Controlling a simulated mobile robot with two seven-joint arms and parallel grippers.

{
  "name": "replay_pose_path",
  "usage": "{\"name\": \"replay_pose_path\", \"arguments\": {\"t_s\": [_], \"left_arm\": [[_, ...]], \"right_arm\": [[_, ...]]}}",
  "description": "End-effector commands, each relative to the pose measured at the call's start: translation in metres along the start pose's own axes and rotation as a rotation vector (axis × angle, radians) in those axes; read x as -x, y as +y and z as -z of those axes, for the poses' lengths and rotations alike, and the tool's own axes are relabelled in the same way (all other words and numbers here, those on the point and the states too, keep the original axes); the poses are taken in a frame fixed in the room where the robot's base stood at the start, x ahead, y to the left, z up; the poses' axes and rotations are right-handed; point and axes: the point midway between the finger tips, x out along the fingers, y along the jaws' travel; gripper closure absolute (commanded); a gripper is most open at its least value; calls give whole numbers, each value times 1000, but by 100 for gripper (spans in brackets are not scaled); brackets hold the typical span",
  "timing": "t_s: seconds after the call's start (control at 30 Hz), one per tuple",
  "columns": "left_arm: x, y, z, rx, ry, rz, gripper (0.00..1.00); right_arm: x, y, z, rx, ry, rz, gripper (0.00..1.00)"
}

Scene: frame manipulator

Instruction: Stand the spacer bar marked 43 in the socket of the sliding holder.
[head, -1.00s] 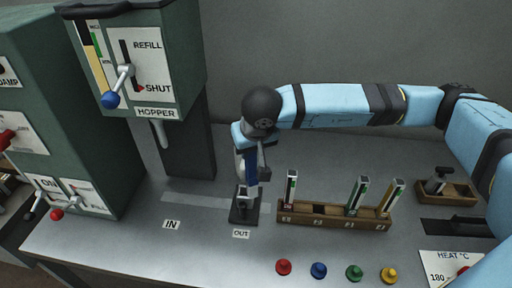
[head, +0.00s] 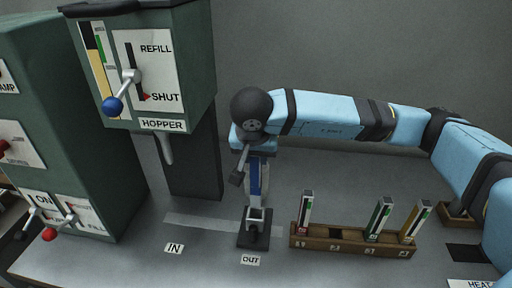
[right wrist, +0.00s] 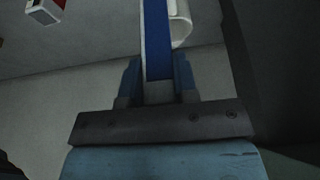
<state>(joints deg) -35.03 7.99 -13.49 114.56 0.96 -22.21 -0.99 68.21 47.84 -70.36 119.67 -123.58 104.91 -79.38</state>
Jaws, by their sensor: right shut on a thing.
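My right gripper (head: 254,188) is shut on a blue-faced spacer bar (head: 256,180) and holds it upright over the sliding holder (head: 253,240). The holder is dark and stands by the OUT label. The bar's lower end meets the holder's socket area; I cannot tell how deep it sits. In the right wrist view the blue bar (right wrist: 157,40) runs between my two fingers. No number can be read on it. My left gripper is not in view.
A wooden rack (head: 350,244) to the right holds a red, a green and a yellow-marked bar, with one empty slot. The green hopper machine (head: 140,60) stands at the left. A pale track (head: 195,221) runs left from the holder toward the IN label (head: 174,248).

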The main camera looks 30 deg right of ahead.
Motion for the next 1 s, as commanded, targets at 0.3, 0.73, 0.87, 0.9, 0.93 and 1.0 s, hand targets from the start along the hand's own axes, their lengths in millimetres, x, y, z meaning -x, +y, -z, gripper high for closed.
{"name": "replay_pose_path", "arguments": {"t_s": [0.3,0.73,0.87,0.9,0.93,1.0], "left_arm": [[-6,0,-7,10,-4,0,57],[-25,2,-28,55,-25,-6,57],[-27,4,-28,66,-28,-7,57],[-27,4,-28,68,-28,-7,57],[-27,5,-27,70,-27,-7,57],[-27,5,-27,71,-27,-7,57]], "right_arm": [[-39,0,-16,1,-1,-1,100],[-75,0,-31,0,1,1,100],[-77,0,-32,0,0,1,100],[-78,0,-32,0,0,1,100],[-78,0,-32,0,0,1,100],[-77,0,-32,0,0,1,100]]}}
